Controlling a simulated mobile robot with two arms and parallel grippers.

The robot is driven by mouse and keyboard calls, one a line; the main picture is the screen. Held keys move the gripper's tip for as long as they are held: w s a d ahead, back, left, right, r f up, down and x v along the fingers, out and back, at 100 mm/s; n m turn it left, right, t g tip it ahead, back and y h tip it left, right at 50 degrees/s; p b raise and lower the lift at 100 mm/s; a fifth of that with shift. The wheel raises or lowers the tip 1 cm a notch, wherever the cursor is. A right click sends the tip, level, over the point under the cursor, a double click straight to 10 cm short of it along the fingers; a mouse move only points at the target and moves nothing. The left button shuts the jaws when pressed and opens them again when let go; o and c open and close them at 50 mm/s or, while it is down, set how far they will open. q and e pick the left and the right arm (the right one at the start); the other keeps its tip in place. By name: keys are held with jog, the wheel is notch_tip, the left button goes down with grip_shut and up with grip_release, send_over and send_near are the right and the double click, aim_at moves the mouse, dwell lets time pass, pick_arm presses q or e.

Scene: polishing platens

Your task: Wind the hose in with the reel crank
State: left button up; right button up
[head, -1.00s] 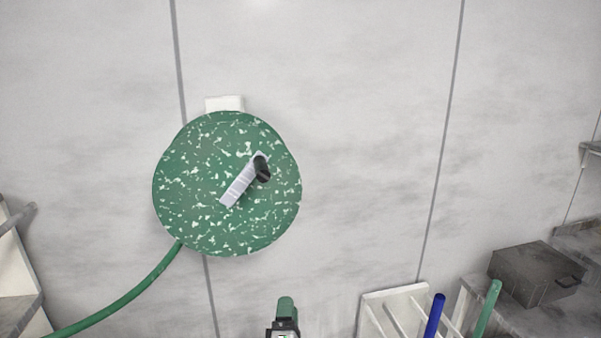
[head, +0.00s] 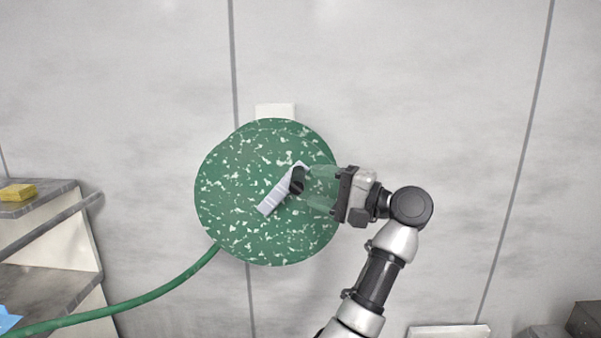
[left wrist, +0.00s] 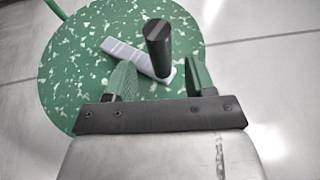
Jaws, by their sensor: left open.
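The round green reel (head: 235,200) with pale flecks is on the wall. Its grey crank arm (head: 272,202) slants from the middle of the disc up to the right and ends in a dark knob handle (head: 297,182). The green hose (head: 150,294) runs from the reel's lower edge down to the left. My left gripper (head: 308,186) is open at the right part of the disc, its green fingers by the handle. In the left wrist view the black handle (left wrist: 158,48) shows in the gap between the fingers; I cannot tell how deep. My right gripper is out of view.
Shelves (head: 50,262) stand at the left, with a yellow block (head: 17,192) on the upper one and a blue item (head: 8,320) lower. A dark box (head: 586,320) is at the bottom right. The wall around the reel is clear.

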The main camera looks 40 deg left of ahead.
aim_at(301, 180)
pick_arm(q)
jog(key=p+x, duration=0.1)
jog(key=x, duration=0.3)
jog(key=shift+r, duration=0.15)
jog(key=shift+s+a+p, duration=0.15)
jog(key=shift+a+p, duration=0.15)
jog(key=shift+a, duration=0.15)
grip_shut()
